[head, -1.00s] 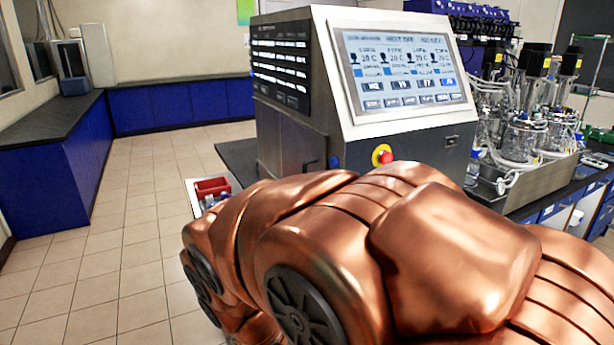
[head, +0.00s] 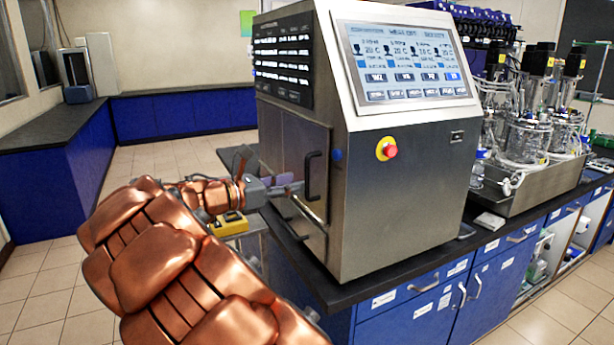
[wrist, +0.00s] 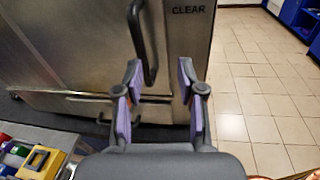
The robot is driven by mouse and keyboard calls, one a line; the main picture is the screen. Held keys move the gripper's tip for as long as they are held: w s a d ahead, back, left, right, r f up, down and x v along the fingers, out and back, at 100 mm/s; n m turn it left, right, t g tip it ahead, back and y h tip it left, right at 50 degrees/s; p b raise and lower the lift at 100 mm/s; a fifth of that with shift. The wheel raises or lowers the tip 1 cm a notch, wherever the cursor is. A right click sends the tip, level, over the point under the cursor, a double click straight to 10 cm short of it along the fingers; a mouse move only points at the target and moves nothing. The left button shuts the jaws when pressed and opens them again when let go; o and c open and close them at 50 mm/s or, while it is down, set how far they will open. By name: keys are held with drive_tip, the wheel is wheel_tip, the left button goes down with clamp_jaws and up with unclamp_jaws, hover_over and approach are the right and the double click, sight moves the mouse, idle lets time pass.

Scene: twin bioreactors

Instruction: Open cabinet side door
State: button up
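The cabinet is a steel bioreactor unit (head: 400,215) standing on a dark bench. Its side door (head: 285,150) on the left face looks closed, with a black vertical handle (head: 311,175). The handle (wrist: 140,35) also shows at the top of the wrist view. My gripper (head: 290,188) is beside the left face, close to the handle. In the wrist view my gripper (wrist: 160,68) is open with purple pads. The handle's lower end shows between the fingertips, nearer the left one. I cannot tell whether they touch. My arm hides part of the bench's left side.
A yellow box (head: 229,224) is on a cart below my arm. Glass vessels in a steel tray (head: 545,188) stand right of the unit. A red knob (head: 388,150) is on the unit's front. Blue cabinets (head: 180,115) line the back. The tiled floor (head: 120,165) at left is clear.

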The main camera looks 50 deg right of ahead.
drive_tip(key=w+n, duration=0.1)
drive_tip(key=w, duration=0.1)
drive_tip(key=p, duration=0.1)
hover_over(308, 195)
drive_tip(key=shift+w+d+r+h, duration=0.2)
drive_tip(key=shift+w+r+h, duration=0.1)
drive_tip(key=shift+r+h, duration=0.1)
clamp_jaws()
idle(0.3)
idle(0.3)
